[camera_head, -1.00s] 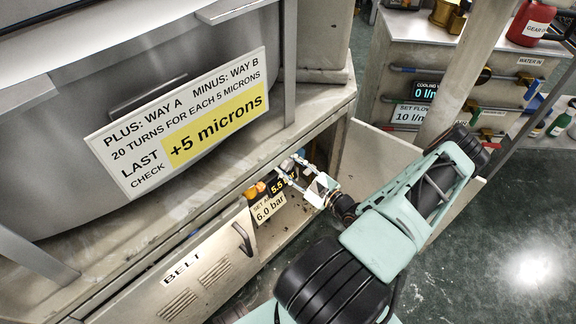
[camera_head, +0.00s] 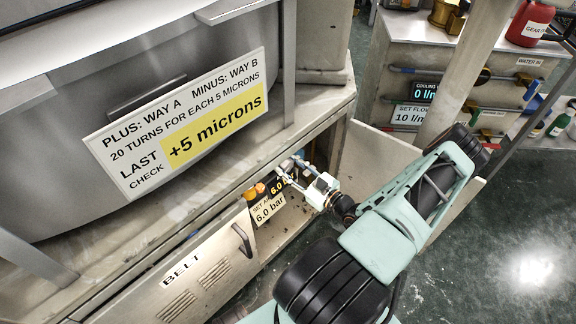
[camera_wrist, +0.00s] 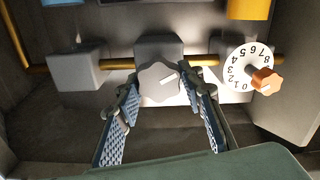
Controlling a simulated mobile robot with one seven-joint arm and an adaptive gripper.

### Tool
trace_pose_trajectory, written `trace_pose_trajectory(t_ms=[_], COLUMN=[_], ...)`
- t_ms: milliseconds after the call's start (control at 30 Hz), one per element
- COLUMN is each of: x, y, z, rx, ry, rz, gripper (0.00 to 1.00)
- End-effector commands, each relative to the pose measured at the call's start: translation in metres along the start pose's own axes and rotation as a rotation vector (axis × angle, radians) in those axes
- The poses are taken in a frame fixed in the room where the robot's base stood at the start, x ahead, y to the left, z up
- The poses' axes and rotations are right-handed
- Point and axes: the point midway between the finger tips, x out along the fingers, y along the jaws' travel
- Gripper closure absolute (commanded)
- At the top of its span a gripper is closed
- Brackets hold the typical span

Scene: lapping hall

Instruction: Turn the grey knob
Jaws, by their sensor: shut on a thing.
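The grey knob (camera_wrist: 158,84) has a lobed edge and a white pointer mark. It sits on a dark block on a brass pipe in the wrist view. The two fingers of my gripper (camera_wrist: 160,100) are shut on the knob from both sides. In the head view my gripper (camera_head: 300,180) reaches into the open cabinet, and the knob is mostly hidden behind it.
In the wrist view an orange knob (camera_wrist: 266,81) with a white numbered dial (camera_wrist: 243,64) is at the right. A grey block (camera_wrist: 75,69) is on the pipe at the left. The BELT door (camera_head: 190,270) and the cabinet's open door (camera_head: 372,165) flank the opening.

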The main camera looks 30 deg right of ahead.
Motion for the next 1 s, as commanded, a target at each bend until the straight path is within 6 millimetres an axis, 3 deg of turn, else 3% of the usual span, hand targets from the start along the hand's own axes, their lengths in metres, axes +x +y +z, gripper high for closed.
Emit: trace_pose_trajectory(t_ms=[100,133,300,667,1000], x=[-0.001,-0.001,-0.001,-0.006,-0.072], y=[0.0,0.0,0.0,0.001,0.001], z=[0.001,0.001,0.0,0.001,0.001], rx=[0.0,-0.001,-0.001,-0.002,-0.003], ry=[-0.001,-0.001,-0.001,-0.001,-0.004], rz=[0.0,0.0,0.0,0.001,0.003], gripper=[0.89,0.63,0.46,0.46,0.46])
